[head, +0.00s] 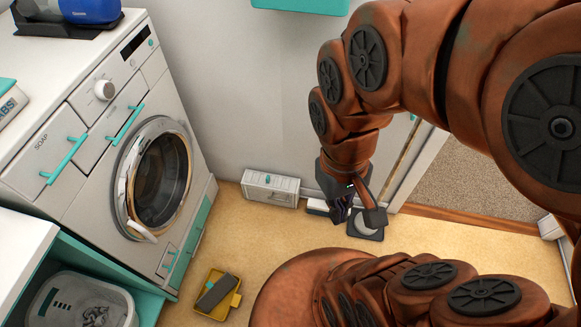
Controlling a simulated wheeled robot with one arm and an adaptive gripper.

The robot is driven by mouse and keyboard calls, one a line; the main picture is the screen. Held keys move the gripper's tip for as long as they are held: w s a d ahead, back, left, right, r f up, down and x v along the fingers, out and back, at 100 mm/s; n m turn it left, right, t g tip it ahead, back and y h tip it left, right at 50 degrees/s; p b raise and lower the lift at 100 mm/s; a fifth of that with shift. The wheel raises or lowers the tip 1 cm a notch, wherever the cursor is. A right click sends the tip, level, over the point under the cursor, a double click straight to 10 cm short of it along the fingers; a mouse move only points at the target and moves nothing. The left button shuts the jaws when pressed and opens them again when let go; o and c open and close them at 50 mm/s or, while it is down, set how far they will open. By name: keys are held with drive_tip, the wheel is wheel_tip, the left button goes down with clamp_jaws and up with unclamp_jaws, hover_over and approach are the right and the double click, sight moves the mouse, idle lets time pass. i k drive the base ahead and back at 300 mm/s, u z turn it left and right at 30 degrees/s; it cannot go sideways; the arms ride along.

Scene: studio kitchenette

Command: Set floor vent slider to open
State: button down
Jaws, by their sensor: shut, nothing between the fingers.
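The floor vent (284,195) is a low white box on the floor against the wall. My gripper (338,218) points down to the right of the vent, close to the floor and apart from the slider. It is shut and empty.
A washing machine (85,185) with teal handles stands at the left. A yellow dustpan-like tray (212,300) with a grey piece lies on the floor. A small dark item (362,233) lies right of my gripper. A doorway to carpet (470,180) is at the right. The floor before the vent is clear.

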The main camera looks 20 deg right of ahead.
sight(268, 178)
drive_tip(key=u, duration=0.35)
drive_tip(key=k, duration=0.55)
drive_tip(key=u, duration=0.8)
drive_tip(key=i, duration=0.9)
drive_tip(key=z, duration=0.65)
